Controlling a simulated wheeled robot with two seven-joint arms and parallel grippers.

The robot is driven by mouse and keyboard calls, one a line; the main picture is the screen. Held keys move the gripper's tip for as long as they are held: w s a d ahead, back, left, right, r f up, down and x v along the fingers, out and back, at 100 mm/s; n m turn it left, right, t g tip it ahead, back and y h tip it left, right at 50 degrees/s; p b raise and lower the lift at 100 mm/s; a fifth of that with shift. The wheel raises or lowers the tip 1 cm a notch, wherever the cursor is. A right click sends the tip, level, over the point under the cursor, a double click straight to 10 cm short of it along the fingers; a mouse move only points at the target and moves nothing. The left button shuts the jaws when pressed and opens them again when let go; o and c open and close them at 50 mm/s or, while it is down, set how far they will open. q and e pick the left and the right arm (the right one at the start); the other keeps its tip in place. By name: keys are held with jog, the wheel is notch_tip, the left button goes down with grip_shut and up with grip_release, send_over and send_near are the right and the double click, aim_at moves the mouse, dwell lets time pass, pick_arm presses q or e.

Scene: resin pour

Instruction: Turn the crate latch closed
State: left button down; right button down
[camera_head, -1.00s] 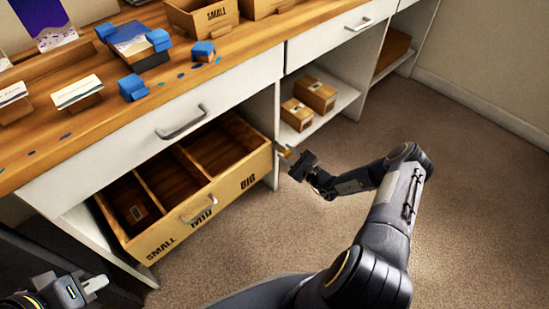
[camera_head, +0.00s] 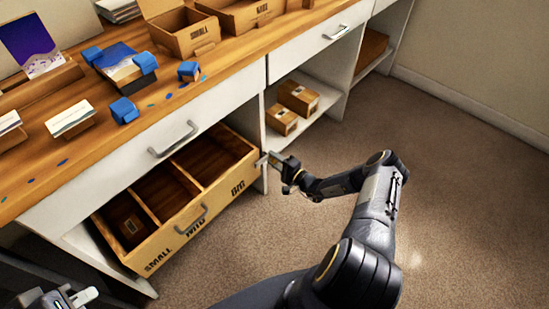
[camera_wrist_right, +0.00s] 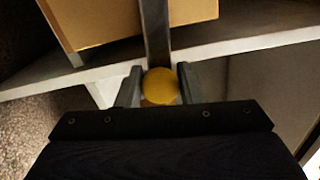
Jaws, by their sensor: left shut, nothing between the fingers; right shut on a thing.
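The wooden crate (camera_head: 219,205), marked SMALL, MID and BIG, sits pulled out below the counter, its three compartments open at the top. Its latch shows in the right wrist view as a round yellow knob (camera_wrist_right: 161,87) at the end of a grey bar (camera_wrist_right: 155,35). My right gripper (camera_head: 266,160) is at the crate's right front corner. In the wrist view its fingers (camera_wrist_right: 160,90) are shut on the knob, one on each side. In the head view the knob is mostly hidden at the fingertips. My left gripper (camera_head: 88,295) is shut and empty at the lower left, away from the crate.
A small brown box (camera_head: 128,224) lies in the SMALL compartment. Two cardboard boxes (camera_head: 298,98) stand on the shelf right of the crate. Blue-cornered pieces and open boxes (camera_head: 184,32) are on the wooden counter. The carpet (camera_head: 455,190) at right is clear.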

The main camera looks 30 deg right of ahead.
jog(key=shift+n, duration=0.6)
jog(key=shift+p, duration=0.3)
jog(key=c, duration=1.1)
grip_release()
jog(key=shift+o, duration=0.2)
jog(key=p+v, duration=0.2)
jog(key=v, duration=0.6)
